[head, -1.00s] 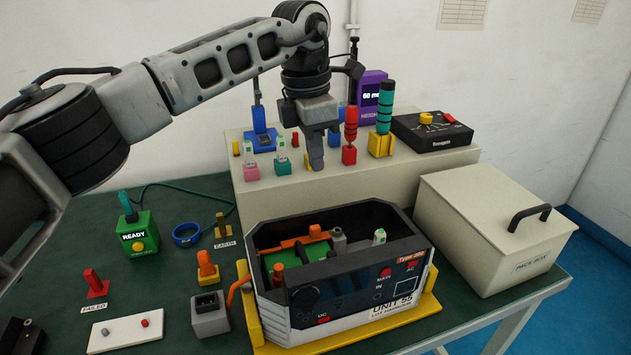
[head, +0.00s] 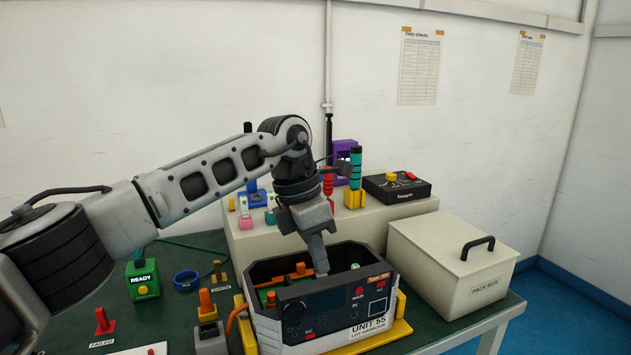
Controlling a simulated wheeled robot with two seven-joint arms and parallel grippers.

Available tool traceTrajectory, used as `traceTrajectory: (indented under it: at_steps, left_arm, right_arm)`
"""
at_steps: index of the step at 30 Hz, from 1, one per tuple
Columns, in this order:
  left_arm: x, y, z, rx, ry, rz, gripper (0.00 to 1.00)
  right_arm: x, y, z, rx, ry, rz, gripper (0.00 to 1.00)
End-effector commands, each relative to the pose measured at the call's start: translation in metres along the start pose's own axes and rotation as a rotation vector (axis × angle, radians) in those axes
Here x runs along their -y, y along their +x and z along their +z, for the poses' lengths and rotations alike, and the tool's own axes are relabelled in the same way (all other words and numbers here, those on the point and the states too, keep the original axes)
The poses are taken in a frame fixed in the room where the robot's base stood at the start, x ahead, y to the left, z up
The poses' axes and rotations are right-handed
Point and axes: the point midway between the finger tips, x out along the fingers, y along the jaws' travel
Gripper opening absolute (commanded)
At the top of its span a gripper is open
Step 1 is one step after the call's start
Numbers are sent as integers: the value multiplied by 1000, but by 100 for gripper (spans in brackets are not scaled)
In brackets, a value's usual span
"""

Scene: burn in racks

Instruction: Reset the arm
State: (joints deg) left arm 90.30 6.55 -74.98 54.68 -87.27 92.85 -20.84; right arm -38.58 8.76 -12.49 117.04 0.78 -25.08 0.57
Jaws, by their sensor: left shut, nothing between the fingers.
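The gripper is shut and holds nothing. Its tip is at the unit's opening, in front of the raised shelf; I cannot tell whether it touches anything inside. Part of the unit's inside, with orange and green parts, shows to the left of the fingers. My right gripper is not in view.
A lidded pack box (head: 452,265) stands to the right. The raised shelf (head: 400,224) behind carries a black control box (head: 402,187), a green-handled tool (head: 355,168) and small coloured holders. A READY box (head: 142,279), a blue ring (head: 186,281) and a red peg (head: 104,321) are at left.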

Motion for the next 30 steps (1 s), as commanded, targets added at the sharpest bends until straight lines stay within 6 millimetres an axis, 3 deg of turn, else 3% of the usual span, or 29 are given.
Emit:
traceTrajectory:
  at_steps: [8,12,16,19,23,25,29,30]
  left_arm:
    - [59,62,34,250,-20,-286,0]
    - [106,86,58,464,-107,-526,0]
    - [147,89,78,737,-313,-835,0]
    - [154,78,81,948,-561,-1073,0]
    - [131,72,59,1175,-967,-1335,0]
    - [110,80,35,1271,-1220,-1449,0]
    - [76,115,-31,1393,-1739,-1601,0]
    - [69,132,-56,1414,-1911,-1629,0]
  right_arm:
    - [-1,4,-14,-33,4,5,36]
    - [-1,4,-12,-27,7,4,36]
    - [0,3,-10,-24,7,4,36]
    - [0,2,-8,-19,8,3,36]
    - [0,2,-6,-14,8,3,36]
    - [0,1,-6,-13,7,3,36]
    - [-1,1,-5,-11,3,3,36]
    - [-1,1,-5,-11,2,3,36]
